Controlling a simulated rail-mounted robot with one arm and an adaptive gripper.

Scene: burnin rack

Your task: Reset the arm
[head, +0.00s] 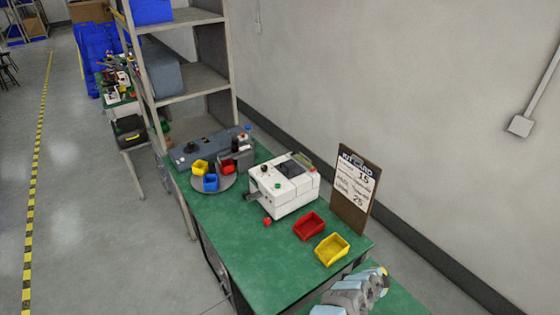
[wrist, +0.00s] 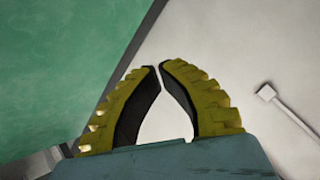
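My arm shows at the lower right of the head view, over the near end of the green bench (head: 230,255). In the wrist view my gripper (wrist: 160,65) has two curved yellow fingers with black inner pads. Their tips almost meet, with a thin gap between them. A pale gap shows between the bowed fingers, and nothing is held there. The fingers touch nothing that I can see. Behind them are a green surface (wrist: 60,60) at left and the pale wall (wrist: 240,40) at right.
On the bench stand a white box device (head: 292,196), a red bin (head: 308,226), a yellow bin (head: 332,249), a kit card board (head: 352,212) and a round tray (head: 228,184) with small bins. A grey shelf rack (head: 190,82) stands behind. Open floor (head: 110,220) lies at left.

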